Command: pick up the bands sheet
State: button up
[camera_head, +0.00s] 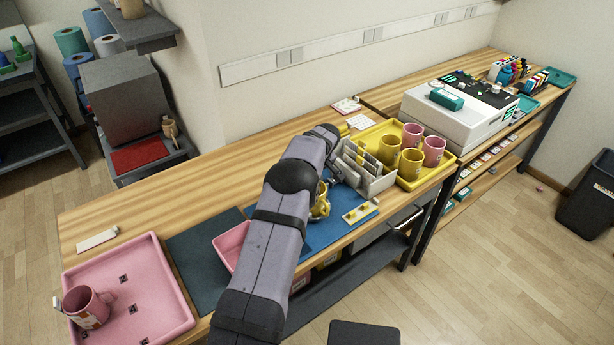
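A light grey rack (375,181) stands on the bench in the middle of the view, with several pale upright sheets (358,158) in it. I cannot tell which of them is the bands sheet, as their prints are too small to read. My arm reaches across the bench from the front. My gripper (336,176) is at the left end of the rack, close to the sheets. Its fingers are small and partly hidden by my arm, so I cannot tell whether they are open or touch a sheet.
A yellow tray (436,176) with pink and yellow mugs stands right of the rack. A yellow mug (321,209) is on the blue mat (318,236), partly behind my arm. A pink tray (150,280) with one pink mug is at the left. A white machine (455,125) stands farther right.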

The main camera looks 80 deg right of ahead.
jog(key=shift+w+d+f, duration=0.15)
jog(key=shift+f, duration=0.25)
jog(key=shift+c, duration=0.6)
jog(key=shift+f, duration=0.1)
jog(key=c, duration=0.9)
jog(key=shift+o, duration=0.2)
notch_tip(320, 180, up, 10)
jog(key=b, duration=0.2)
jog(key=shift+b, duration=0.4)
jog(key=shift+r, duration=0.25)
